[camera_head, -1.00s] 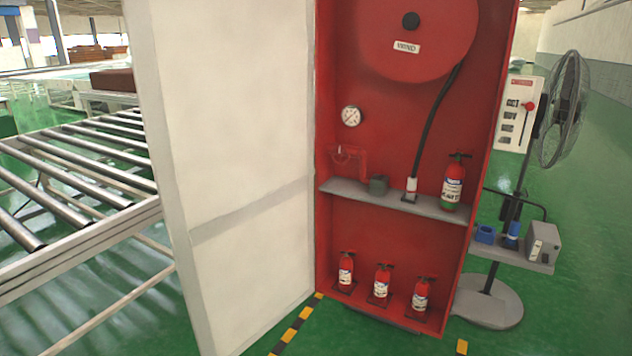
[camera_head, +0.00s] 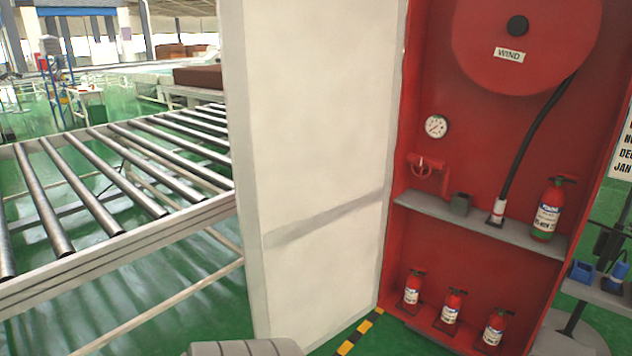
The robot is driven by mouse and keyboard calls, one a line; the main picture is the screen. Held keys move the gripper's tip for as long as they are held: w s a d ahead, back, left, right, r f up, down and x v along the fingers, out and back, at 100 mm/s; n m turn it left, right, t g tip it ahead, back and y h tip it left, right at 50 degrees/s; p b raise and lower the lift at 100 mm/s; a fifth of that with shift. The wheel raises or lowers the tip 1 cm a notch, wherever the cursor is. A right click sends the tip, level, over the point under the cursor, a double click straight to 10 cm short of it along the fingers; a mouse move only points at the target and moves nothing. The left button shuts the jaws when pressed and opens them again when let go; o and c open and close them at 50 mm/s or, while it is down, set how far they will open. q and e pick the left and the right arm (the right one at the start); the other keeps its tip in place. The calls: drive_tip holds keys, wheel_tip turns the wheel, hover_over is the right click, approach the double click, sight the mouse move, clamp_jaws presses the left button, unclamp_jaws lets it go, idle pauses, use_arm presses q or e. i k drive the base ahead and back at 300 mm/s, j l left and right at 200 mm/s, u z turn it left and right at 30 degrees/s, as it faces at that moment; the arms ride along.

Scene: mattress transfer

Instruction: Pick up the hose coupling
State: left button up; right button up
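A black hose (camera_head: 536,130) hangs from the red reel (camera_head: 535,30) in the open red cabinet. Its lower end has a white fitting with a red band (camera_head: 498,211), upright on the cabinet's grey shelf (camera_head: 430,207). A small dark grey-green hollow piece (camera_head: 460,204) stands on the shelf left of the hose end, apart from it. I cannot tell for sure which of these two is the hose coupling. Neither of my grippers shows; only a grey rounded part, likely of my arm, appears at the bottom edge.
The open white cabinet door (camera_head: 320,130) stands left of the shelf. A red extinguisher (camera_head: 549,210) stands on the shelf at right, with smaller ones (camera_head: 452,306) below. A red valve (camera_head: 428,168) and gauge (camera_head: 435,127) are on the back wall. A roller conveyor (camera_head: 110,180) runs at left.

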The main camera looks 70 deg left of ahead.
sight(499, 207)
drive_tip(key=k+j, duration=0.1)
drive_tip(key=j, duration=1.2)
drive_tip(key=k+j, duration=0.15)
drive_tip(key=j, duration=1.1)
drive_tip(key=k, duration=0.05)
